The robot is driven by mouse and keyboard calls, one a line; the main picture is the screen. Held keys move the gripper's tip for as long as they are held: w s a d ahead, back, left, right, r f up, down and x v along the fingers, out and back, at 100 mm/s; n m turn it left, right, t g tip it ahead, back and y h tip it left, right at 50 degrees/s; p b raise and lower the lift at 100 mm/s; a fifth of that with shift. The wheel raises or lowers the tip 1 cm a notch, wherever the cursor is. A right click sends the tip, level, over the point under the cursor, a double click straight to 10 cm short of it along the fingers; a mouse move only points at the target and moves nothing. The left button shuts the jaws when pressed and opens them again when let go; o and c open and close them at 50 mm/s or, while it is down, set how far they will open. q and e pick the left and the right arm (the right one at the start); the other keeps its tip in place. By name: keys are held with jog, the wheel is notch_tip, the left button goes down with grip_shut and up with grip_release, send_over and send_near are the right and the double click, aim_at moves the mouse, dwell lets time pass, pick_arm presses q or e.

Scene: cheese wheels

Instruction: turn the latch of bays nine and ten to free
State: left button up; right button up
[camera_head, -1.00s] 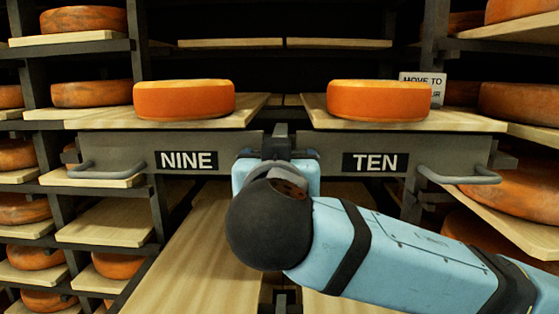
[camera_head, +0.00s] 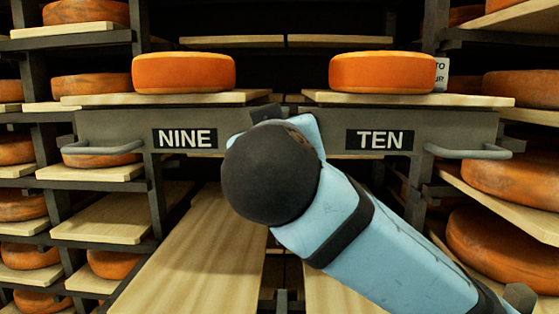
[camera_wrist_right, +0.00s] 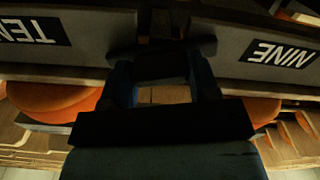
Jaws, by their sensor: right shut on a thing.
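The bay nine front (camera_head: 100,125) and the bay ten front (camera_head: 470,125) stand side by side with a gap between them. My right gripper (camera_wrist_right: 162,66) is at that gap, shut on the latch. In the head view my right wrist hides most of the latch; a dark tilted piece, apparently part of it (camera_head: 263,111), shows above the wrist. In the right wrist view a dark bar, apparently the latch (camera_wrist_right: 160,47), lies across in front of the fingers. I cannot tell its exact angle. My left gripper is not in view.
An orange cheese wheel (camera_head: 184,73) sits on bay nine's board and another (camera_head: 382,72) on bay ten's. Each front has a grey handle, left (camera_head: 100,150) and right (camera_head: 467,153). A partly hidden white sign (camera_head: 441,74) stands behind the right wheel. Racks with more wheels flank both sides.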

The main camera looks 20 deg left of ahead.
jog(key=shift+f+n, duration=0.1)
jog(key=shift+n, duration=0.9)
jog(key=n, duration=0.2)
jog(key=shift+n, duration=0.4)
jog(key=n, duration=0.5)
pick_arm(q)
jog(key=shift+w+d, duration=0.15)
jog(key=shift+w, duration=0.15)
pick_arm(e)
jog(key=n, duration=0.4)
jog(key=shift+n, duration=0.3)
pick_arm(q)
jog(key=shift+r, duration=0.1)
pick_arm(e)
jog(key=o, duration=0.9)
jog(key=shift+s, duration=0.1)
